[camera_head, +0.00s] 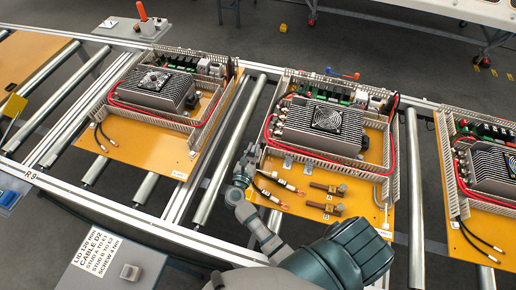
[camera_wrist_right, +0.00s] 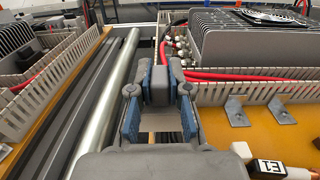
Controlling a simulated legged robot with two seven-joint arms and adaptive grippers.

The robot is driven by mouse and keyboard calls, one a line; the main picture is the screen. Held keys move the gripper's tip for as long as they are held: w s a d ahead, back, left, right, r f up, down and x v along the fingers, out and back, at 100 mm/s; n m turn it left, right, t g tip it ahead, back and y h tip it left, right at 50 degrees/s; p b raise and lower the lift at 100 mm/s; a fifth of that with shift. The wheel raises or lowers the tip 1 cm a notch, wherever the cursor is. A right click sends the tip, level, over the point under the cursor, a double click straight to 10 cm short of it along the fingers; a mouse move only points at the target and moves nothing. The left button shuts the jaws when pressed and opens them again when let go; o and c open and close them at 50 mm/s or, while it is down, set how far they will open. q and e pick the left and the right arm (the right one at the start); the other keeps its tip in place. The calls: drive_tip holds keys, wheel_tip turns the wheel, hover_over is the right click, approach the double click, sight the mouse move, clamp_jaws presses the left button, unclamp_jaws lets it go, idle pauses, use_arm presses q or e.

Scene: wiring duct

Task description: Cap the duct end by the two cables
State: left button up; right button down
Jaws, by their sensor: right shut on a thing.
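My right gripper (camera_head: 245,163) reaches over the left edge of the middle board (camera_head: 300,212). In the right wrist view my right gripper (camera_wrist_right: 158,105) is shut on a small dark grey block, likely the end cap (camera_wrist_right: 158,88). The slotted grey duct (camera_head: 269,130) runs down the board's left side, its lower end close to the fingertips. In the wrist view the duct (camera_wrist_right: 240,93) is just right of the fingers; I cannot tell if the block touches it. Two black cables with copper ends (camera_head: 282,181) lie just below the duct. My left gripper is out of view.
Two brown studs (camera_head: 327,189) lie right of the cables. Metal brackets (camera_wrist_right: 236,110) stand along the duct. A heatsink box with a fan (camera_head: 325,120) and red cables fill the board's middle. Rollers (camera_head: 228,150) and another board (camera_head: 140,140) lie left.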

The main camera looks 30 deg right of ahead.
drive_tip(key=shift+a+r, duration=0.1)
drive_tip(key=shift+a, duration=0.25)
drive_tip(key=shift+d, duration=0.35)
drive_tip(key=d, duration=0.3)
drive_tip(key=shift+d+f, duration=0.15)
drive_tip(key=shift+f, duration=0.2)
drive_tip(key=shift+a+r+p, duration=0.3)
drive_tip(key=shift+a, duration=0.35)
drive_tip(key=shift+d, duration=0.1)
drive_tip(key=shift+s+d+f, duration=0.1)
drive_tip(key=shift+d+f, duration=0.05)
drive_tip(key=shift+d, duration=0.2)
drive_tip(key=shift+d+f, duration=0.25)
drive_tip(key=shift+d, duration=0.7)
drive_tip(key=shift+a+r, duration=0.2)
drive_tip(key=shift+a, duration=1.25)
drive_tip(key=shift+a+b, duration=0.2)
drive_tip(key=shift+b, duration=0.1)
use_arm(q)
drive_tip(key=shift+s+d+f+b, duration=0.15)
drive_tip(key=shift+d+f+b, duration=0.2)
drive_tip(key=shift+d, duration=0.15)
use_arm(e)
drive_tip(key=shift+d+f, duration=0.2)
drive_tip(key=shift+d, duration=0.15)
